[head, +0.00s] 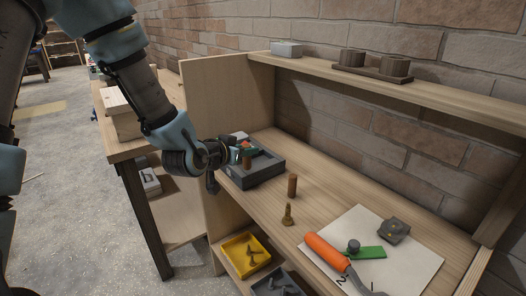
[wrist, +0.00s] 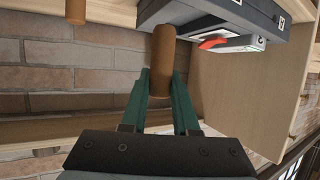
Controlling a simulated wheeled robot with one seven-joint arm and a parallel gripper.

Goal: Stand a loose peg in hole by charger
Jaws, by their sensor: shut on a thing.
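My gripper (head: 236,158) is shut on a brown wooden peg (head: 247,162), holding it near the dark grey box at the shelf's left. In the wrist view, my green fingers (wrist: 161,92) clasp the lower part of this peg (wrist: 163,50) in the picture. A second brown peg (head: 292,186) stands upright on the wooden shelf, right of the box; it also shows in the wrist view (wrist: 76,10). A light-coloured device with a red part (wrist: 235,43), possibly the charger, is at the dark grey box (head: 262,174). I cannot make out a hole.
A small brass-coloured piece (head: 287,216) stands on the shelf (head: 325,190). An orange-handled tool (head: 327,251) and a green piece lie on white paper at right. A yellow bin (head: 244,256) is below. The side panel (head: 228,102) rises behind my gripper.

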